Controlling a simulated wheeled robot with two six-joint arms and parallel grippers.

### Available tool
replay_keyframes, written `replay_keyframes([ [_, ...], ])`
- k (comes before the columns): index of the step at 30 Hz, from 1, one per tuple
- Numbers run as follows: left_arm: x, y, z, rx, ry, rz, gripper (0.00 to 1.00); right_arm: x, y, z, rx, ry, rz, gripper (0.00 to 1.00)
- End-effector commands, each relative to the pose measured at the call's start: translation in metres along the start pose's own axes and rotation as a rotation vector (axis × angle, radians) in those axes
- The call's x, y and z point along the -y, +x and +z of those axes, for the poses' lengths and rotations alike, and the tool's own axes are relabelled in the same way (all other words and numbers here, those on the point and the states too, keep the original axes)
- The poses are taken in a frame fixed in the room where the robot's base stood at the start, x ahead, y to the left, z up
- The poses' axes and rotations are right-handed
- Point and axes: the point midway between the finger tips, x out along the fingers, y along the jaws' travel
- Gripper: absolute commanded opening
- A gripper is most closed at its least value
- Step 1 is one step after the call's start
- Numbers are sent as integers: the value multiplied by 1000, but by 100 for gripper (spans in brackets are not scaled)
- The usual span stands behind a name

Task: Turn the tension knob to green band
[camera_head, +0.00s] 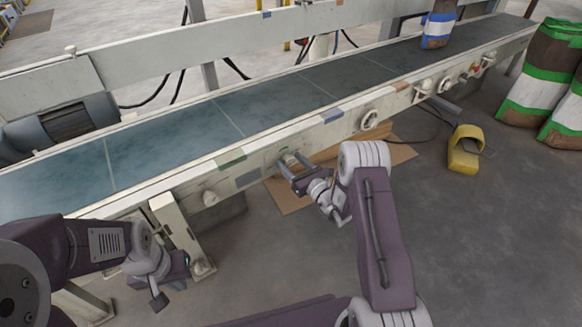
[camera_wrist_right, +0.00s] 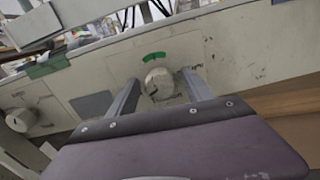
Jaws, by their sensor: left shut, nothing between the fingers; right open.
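The tension knob (camera_wrist_right: 158,83) is a round off-white knob on the pale side panel of the conveyor. A green arc band (camera_wrist_right: 153,57) is marked on the panel just above it. In the head view the knob (camera_head: 290,159) shows small between the fingertips of my right gripper (camera_head: 291,163). In the right wrist view that gripper (camera_wrist_right: 161,78) is open, one finger on each side of the knob; I cannot tell whether they touch it. The knob's pointer is too unclear to read. My left gripper (camera_head: 158,301) is shut and empty, low at the left, away from the panel.
The conveyor belt (camera_head: 170,145) runs diagonally, with a bag (camera_head: 438,25) on its far end. Other knobs sit along the rail, including a round one (camera_head: 369,119) to the right. Cardboard (camera_head: 290,200) lies below. A yellow foot pedal (camera_head: 464,150) and full sacks (camera_head: 540,75) stand right.

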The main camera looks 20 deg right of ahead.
Motion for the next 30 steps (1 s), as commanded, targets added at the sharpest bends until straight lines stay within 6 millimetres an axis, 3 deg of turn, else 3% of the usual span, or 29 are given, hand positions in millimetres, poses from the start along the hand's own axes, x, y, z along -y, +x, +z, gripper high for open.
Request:
replay_keyframes([
  [6, 0, -1, 0, 0, 0, 0, 0, 0, 0, 1, 0, 0, 0, 56],
  [12, 0, -1, 0, 0, 0, 0, 0, 0, 0, 1, 0, 0, 0, 1],
  [23, 0, -8, -1, 0, 0, 0, 0, 0, 0, 3, 0, 58, 1, 0],
  [30, 0, -26, -3, 0, 0, 0, 0, 0, 0, 4, -1, 228, 1, 0],
])
